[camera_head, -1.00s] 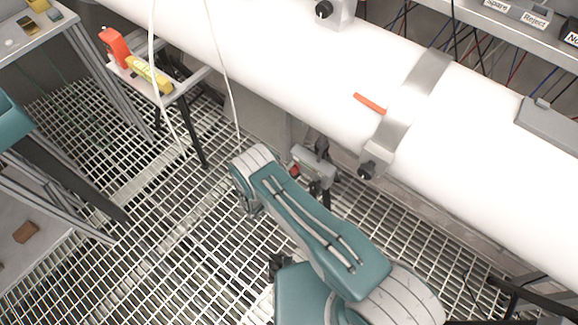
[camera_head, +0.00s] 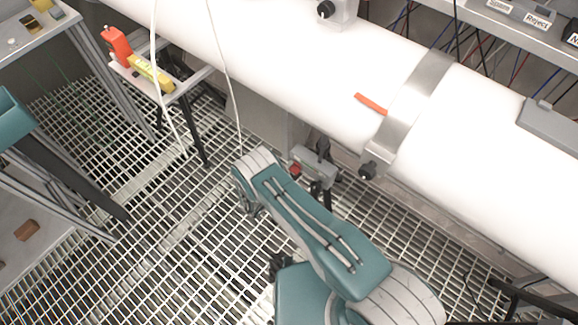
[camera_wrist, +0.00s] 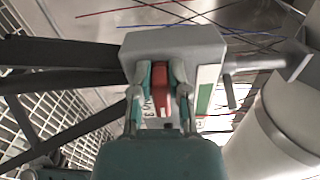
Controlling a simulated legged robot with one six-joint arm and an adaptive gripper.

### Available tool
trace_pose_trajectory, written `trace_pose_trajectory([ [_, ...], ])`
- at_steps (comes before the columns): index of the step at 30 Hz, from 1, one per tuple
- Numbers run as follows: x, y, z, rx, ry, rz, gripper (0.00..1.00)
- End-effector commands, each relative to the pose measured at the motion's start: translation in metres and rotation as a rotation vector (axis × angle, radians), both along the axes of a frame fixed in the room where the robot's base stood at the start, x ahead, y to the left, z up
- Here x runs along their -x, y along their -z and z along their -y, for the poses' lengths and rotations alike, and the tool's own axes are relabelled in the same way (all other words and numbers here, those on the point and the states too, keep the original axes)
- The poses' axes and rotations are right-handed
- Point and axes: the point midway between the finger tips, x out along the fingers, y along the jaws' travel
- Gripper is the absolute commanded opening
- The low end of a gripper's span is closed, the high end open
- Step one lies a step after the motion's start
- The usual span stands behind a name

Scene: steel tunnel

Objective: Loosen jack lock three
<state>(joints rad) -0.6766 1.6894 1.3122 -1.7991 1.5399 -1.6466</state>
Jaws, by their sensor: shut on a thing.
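In the wrist view, my gripper (camera_wrist: 160,88) has its two fingers closed on either side of a red lock piece (camera_wrist: 161,75) on the face of a grey jack box (camera_wrist: 205,45). Beside it, the box bears white labelling, mostly covered by my fingers, and a white-and-green strip. In the head view, the grey jack box (camera_head: 317,172) stands below the big white pipe, with a red bit (camera_head: 295,170) at its left end. My forearm lies in front, and my fingertips cannot be made out there.
The white pipe (camera_head: 270,60) with a metal band (camera_head: 415,100) and an orange mark (camera_head: 371,104) runs above the jack. A small stand (camera_head: 185,85) with a red-and-yellow tool (camera_head: 118,45) is at upper left. Thin white cables hang beside it. Open steel grating (camera_head: 120,265) fills the floor.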

Motion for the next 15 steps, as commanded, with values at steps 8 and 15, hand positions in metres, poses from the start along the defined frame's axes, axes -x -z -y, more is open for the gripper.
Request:
trace_pose_trajectory([
  [8,-0.0008,0.001,-0.0036,-0.006,-0.011,-0.002,0.26],
  [15,-0.0001,0.0008,-0.0018,-0.004,-0.006,-0.002,0.56],
])
